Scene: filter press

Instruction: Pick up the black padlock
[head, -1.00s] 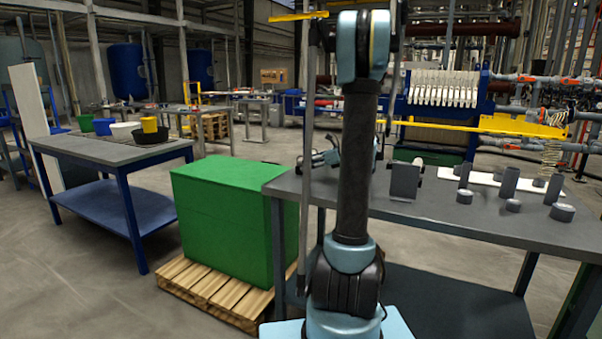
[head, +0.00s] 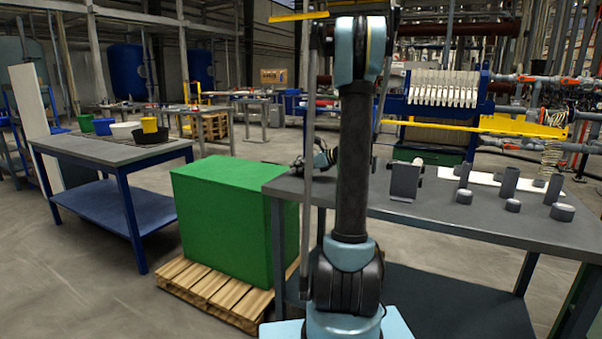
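I cannot make out the black padlock in the head view; it may be hidden behind my arm or too small to tell. My gripper (head: 314,159) shows only in part, just left of my upright arm link, above the far left part of the grey workbench (head: 455,217). It is small and dark, and its fingers cannot be told apart. Whether it holds anything does not show.
On the bench stand a dark grey block-like fixture (head: 405,181) and several grey cylinders, one of them a short one (head: 562,212). A green box (head: 225,222) on a wooden pallet (head: 215,296) stands left of the bench. A blue-framed table (head: 105,150) stands farther left.

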